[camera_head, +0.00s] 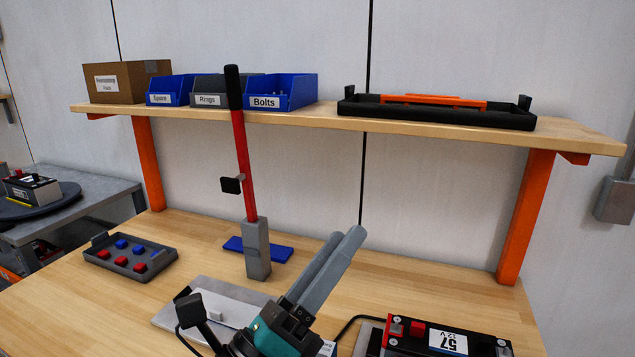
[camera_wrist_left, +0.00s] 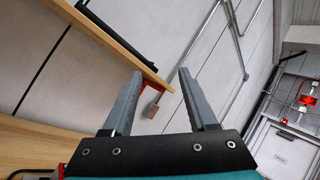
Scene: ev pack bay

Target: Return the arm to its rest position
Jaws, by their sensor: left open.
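My left gripper (camera_head: 335,255) is raised above the front middle of the workbench in the head view, with its two grey fingers pointing up and to the right. In the left wrist view the gripper (camera_wrist_left: 158,88) shows its fingers spread apart with nothing between them. The fingers touch nothing that I can see. My right gripper is in neither view.
A wooden shelf (camera_head: 330,119) holds blue bins (camera_head: 282,91) and a black tray (camera_head: 435,113). A red-handled tool (camera_head: 242,165) stands upright in a grey block (camera_head: 256,252). A battery (camera_head: 450,340) sits front right. A parts tray (camera_head: 130,258) lies left.

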